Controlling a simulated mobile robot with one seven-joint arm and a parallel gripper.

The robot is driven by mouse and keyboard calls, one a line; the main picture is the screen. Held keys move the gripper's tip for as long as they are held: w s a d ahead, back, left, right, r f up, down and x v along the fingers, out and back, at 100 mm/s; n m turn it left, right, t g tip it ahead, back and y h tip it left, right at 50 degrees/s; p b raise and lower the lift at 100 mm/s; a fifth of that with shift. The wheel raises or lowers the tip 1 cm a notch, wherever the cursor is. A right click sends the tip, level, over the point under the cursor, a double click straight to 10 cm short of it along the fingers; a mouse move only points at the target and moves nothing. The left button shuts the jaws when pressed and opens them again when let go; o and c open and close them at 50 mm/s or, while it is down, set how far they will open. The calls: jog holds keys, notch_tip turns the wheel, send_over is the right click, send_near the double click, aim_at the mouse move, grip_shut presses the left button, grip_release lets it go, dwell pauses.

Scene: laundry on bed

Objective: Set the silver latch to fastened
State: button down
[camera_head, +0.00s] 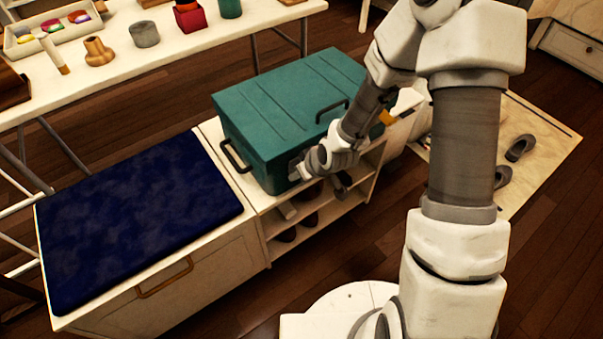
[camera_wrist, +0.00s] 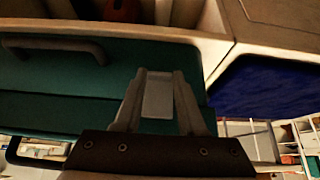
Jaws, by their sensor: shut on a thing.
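In the wrist view, the two fingers of my gripper (camera_wrist: 158,95) are on either side of the silver latch (camera_wrist: 158,97), a small flat grey plate against the teal wall (camera_wrist: 60,75). The gripper is shut on this latch. In the head view the gripper covers the latch. I cannot tell from these frames whether the latch is fastened.
A dark blue cushion (camera_head: 140,215) lies on the bench left of the box. Shoes stand in the open shelves (camera_head: 268,228) below the box. A white table (camera_head: 100,70) with small items stands behind. A pale mat (camera_head: 545,160) with dark shoes lies at right.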

jog(key=shift+w, duration=0.15)
jog(key=shift+c, duration=2.4)
grip_release()
jog(key=shift+a, duration=0.1)
jog(key=p+v, duration=1.4)
jog(key=v, duration=0.2)
jog(key=shift+w+a+r, duration=0.2)
jog(key=shift+w+r, duration=0.1)
jog(key=shift+s+r+p, duration=0.1)
jog(key=shift+p, duration=0.35)
jog(key=shift+r+p, duration=0.1)
jog(key=shift+p, duration=0.35)
jog(key=p, duration=0.2)
jog(key=shift+s+d+r+p, duration=0.2)
jog(key=shift+s+d+p, duration=0.1)
jog(key=shift+p, duration=0.1)
